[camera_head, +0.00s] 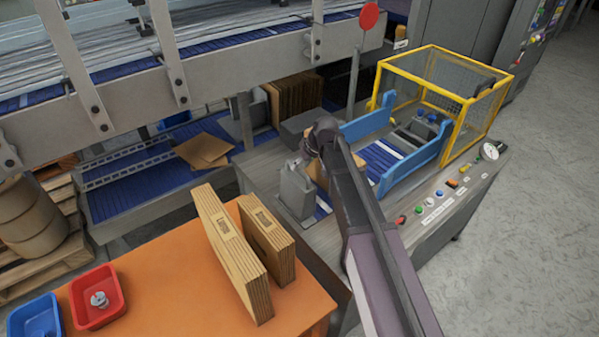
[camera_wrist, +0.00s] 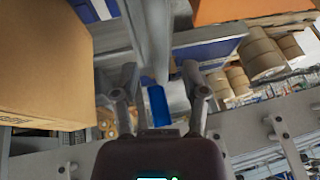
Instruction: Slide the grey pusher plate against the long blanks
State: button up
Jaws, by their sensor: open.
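A grey upright block with a plate-like face (camera_head: 296,192), which looks like the pusher plate, stands on the machine bed behind the orange table. A brown cardboard piece (camera_head: 318,175) stands just right of it, partly hidden by my arm. My gripper (camera_head: 308,152) is above and close to this block, its fingers mostly hidden by the wrist. In the wrist view my gripper (camera_wrist: 160,75) is open, and a grey upright part (camera_wrist: 150,35) shows beyond and between its fingers. Whether they touch is unclear. A large cardboard face (camera_wrist: 45,60) fills the left side there.
Two cardboard bundles (camera_head: 230,245) stand on the orange table (camera_head: 160,280), with red (camera_head: 93,297) and blue (camera_head: 35,320) bins. Blue side rails (camera_head: 368,122) and a yellow guard cage (camera_head: 440,90) lie to the right. More brown blanks (camera_head: 298,97) stand behind.

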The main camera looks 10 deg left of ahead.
jog(key=shift+w+a+f+b, duration=0.1)
jog(key=shift+a+f+b, duration=0.2)
jog(key=shift+f, duration=0.3)
grip_shut()
